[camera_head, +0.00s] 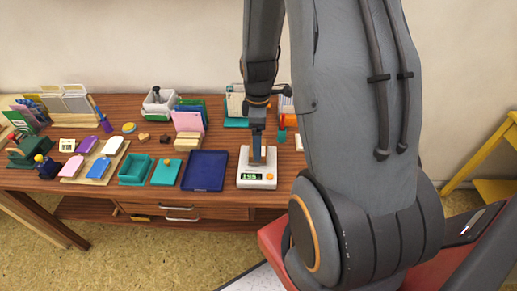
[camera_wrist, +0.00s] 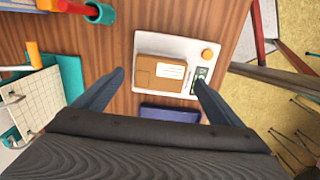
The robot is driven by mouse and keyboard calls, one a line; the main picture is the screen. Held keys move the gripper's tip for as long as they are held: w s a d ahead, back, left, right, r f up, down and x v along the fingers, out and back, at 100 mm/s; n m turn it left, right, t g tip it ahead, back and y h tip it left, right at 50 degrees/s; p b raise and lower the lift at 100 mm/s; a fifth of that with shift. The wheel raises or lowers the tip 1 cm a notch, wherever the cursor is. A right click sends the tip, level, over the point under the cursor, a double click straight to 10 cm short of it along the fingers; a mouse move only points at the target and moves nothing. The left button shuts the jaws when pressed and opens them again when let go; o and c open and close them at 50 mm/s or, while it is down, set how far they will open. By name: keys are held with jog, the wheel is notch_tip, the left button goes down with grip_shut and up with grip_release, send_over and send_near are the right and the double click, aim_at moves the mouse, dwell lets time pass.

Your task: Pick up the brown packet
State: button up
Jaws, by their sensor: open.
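The brown packet (camera_wrist: 148,74), a small flat box with a white label, lies on the pale scale (camera_wrist: 187,46) in the wrist view. My gripper (camera_wrist: 160,77) is open, with one finger on the left and one on the right of the packet in that view. I cannot tell how far above the scale the fingertips are. In the head view my gripper (camera_head: 257,158) is over the scale (camera_head: 257,179), whose display is lit, and it mostly hides the packet.
A dark blue tray (camera_head: 205,171) stands left of the scale; it also shows in the wrist view (camera_wrist: 170,113). Further left are a teal inkpad (camera_head: 166,173) and an open teal box (camera_head: 124,180). Organizers and a teal cup (camera_head: 282,136) stand behind.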

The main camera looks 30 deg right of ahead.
jog(key=shift+f, duration=1.3)
